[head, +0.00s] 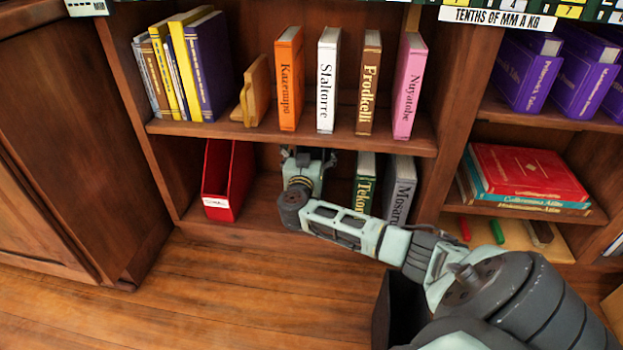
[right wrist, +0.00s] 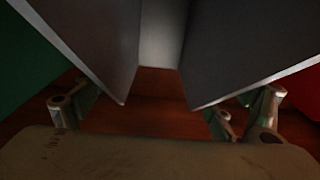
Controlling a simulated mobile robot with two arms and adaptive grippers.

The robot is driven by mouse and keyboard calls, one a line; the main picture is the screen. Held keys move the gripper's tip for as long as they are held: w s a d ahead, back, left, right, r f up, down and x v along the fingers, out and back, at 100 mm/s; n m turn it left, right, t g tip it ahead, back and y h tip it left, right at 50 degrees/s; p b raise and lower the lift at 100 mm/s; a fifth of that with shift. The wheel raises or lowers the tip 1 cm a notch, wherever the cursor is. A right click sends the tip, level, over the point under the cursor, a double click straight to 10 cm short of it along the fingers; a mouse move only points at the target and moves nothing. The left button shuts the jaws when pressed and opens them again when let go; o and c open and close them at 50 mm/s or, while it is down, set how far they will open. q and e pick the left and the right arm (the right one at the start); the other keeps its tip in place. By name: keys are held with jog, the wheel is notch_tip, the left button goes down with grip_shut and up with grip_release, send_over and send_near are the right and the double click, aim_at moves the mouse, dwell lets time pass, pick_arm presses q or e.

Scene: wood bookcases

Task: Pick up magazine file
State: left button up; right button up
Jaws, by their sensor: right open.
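A red magazine file (head: 240,175) with a white label at its lower front stands upright on the bottom shelf, left of my right gripper. My right gripper (head: 312,162) is inside that bottom compartment, between the red file and a green book (head: 364,184). In the right wrist view, my right gripper (right wrist: 165,115) has its fingers spread wide apart, with nothing clasped. Two dark grey upright faces with a gap between them stand close in front of it; I cannot tell what they belong to. Green shows at the left edge and red at the right edge. My left gripper is out of view.
A grey book (head: 401,188) stands beside the green one. The shelf board (head: 340,137) with upright books runs just above my right gripper. The bookcase divider (head: 448,110) is close to my right arm. The wooden floor (head: 180,300) in front is clear.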

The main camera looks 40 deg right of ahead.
jog(key=shift+c, duration=0.2)
jog(key=c, duration=1.9)
jog(key=shift+c, duration=0.2)
jog(key=shift+r, duration=0.15)
